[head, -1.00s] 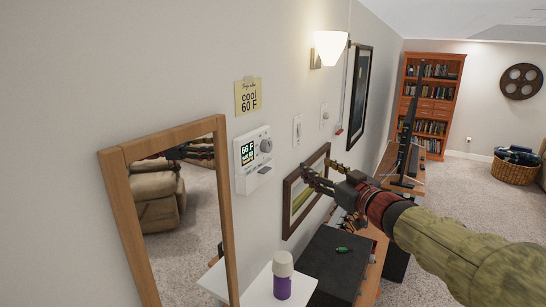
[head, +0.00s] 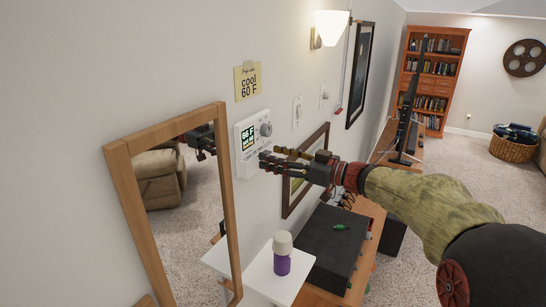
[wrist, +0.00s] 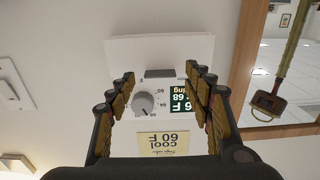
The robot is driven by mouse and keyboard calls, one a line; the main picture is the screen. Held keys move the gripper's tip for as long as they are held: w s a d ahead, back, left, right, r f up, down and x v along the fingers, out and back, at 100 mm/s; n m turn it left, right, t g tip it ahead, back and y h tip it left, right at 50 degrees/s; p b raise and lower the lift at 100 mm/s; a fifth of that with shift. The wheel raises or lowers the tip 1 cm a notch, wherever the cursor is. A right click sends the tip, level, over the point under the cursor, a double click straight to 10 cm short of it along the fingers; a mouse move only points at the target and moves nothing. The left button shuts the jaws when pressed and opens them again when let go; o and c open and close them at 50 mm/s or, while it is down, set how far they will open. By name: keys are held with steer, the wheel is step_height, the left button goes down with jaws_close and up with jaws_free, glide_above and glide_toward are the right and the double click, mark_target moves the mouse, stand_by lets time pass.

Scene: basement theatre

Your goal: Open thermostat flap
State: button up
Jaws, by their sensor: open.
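The white thermostat (head: 241,133) is on the wall right of the mirror. In the wrist view it appears upside down, with its round grey knob (wrist: 144,103) and lit screen (wrist: 180,102) uncovered. A wide white panel (wrist: 160,50) spreads from the thermostat's lower edge, at the top of the wrist view. It looks like the flap tilted out, but its exact angle is unclear. A dark strip (wrist: 160,73) lies where panel and body meet. My gripper (head: 266,160) is open and empty at the thermostat's lower right. Its fingers flank the strip in the wrist view; contact cannot be told.
A wood-framed mirror (head: 121,160) stands close on the left. A yellow note (head: 248,82) reading "cool 60 F" hangs above the thermostat. Below are a purple-and-white bottle (head: 282,262) on a white shelf and a black box (head: 325,245). A framed picture (head: 319,143) hangs behind my gripper.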

steer(key=shift+w+a, duration=0.25)
steer(key=shift+a, duration=0.15)
steer(key=shift+c, duration=0.3)
steer(key=c, duration=1.1)
